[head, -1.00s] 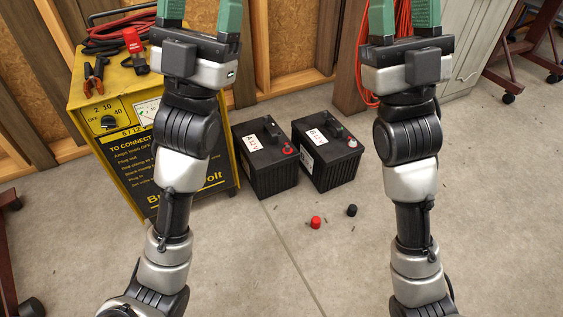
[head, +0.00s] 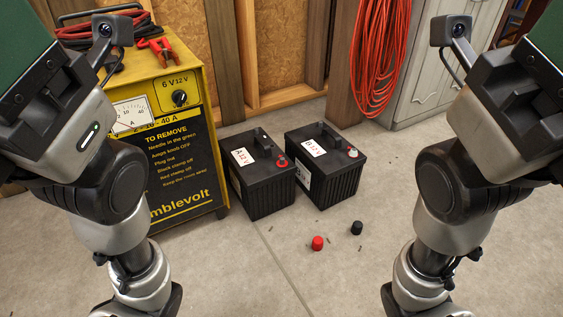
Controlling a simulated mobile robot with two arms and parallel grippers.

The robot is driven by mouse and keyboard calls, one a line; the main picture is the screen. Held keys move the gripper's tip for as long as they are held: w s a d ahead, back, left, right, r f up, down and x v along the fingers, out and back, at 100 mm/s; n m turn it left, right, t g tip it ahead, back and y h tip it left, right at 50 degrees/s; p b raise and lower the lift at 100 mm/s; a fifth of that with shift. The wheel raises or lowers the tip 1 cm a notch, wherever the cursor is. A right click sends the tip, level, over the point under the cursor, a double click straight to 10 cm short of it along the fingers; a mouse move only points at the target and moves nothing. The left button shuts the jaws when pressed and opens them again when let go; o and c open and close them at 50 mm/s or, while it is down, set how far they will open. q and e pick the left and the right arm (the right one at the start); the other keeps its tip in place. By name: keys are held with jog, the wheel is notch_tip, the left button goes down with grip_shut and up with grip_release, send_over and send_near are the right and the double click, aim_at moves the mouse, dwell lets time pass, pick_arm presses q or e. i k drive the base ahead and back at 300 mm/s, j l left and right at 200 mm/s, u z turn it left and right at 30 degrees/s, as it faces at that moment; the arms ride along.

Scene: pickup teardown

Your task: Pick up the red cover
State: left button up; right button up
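The red cover (head: 317,243) is a small red cap on the concrete floor in front of the two batteries, in the lower middle of the head view. A similar black cap (head: 357,228) lies just to its right and a little farther back. My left arm rises at the left and my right arm at the right, both well apart from the red cover. The fingertips of both grippers are outside the picture, so I cannot see whether they hold anything.
Battery A (head: 258,178) and battery B (head: 326,168) stand side by side behind the caps. A yellow charger (head: 207,88) stands at left with red clamps (head: 157,48) on top. An orange cable coil (head: 382,60) hangs at the back. The floor around the caps is mostly clear.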

aim_at(318, 243)
jog(key=i+l+u, duration=0.15)
jog(key=l+u, duration=0.45)
jog(key=l, duration=0.15)
jog(key=i+l+u, duration=0.1)
jog(key=l+u, duration=0.25)
jog(key=l, duration=0.1)
